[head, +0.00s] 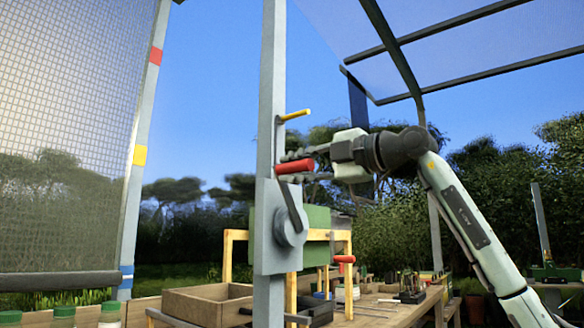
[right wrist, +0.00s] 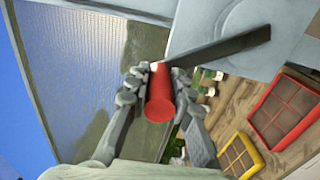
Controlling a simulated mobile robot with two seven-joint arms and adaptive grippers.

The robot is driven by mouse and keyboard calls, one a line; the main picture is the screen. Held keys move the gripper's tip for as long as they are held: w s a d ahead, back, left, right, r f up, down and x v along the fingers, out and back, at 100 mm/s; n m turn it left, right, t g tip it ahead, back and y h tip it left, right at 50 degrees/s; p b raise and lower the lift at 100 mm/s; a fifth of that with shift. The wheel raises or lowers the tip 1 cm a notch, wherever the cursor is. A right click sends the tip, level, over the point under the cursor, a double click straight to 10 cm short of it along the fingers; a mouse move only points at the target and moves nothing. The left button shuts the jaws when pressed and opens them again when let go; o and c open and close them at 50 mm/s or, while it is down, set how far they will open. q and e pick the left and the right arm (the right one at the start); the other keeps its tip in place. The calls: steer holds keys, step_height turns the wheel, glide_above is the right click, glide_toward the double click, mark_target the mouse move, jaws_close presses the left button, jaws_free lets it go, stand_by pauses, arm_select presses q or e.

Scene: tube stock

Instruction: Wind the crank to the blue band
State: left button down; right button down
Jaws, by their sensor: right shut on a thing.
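A grey crank (head: 291,208) sits on a box on the upright post, its arm pointing up to a red handle (head: 297,166). My right gripper (head: 290,167) is shut on that handle, with a finger on either side; the handle also shows between the fingers in the right wrist view (right wrist: 160,103). The mesh screen (head: 65,120) hangs at the left with a dark bottom bar (head: 60,281). The side rail beside it carries a red band (head: 155,56), a yellow band (head: 140,155) and a blue band (head: 126,275). The bar's right end appears level with the blue band. My left gripper is out of view.
A yellow peg (head: 296,115) sticks out of the post above the handle. A wooden bench (head: 385,312) stands below with a wooden box (head: 205,304) and another red-topped handle (head: 344,259). Red (right wrist: 285,108) and yellow (right wrist: 241,155) trays show in the right wrist view.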

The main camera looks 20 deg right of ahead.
stand_by(0.4)
steer(key=c, duration=1.3)
jaws_free()
steer(key=shift+s+d, duration=0.1)
steer(key=v, duration=1.1)
steer(key=shift+s+d, duration=0.3)
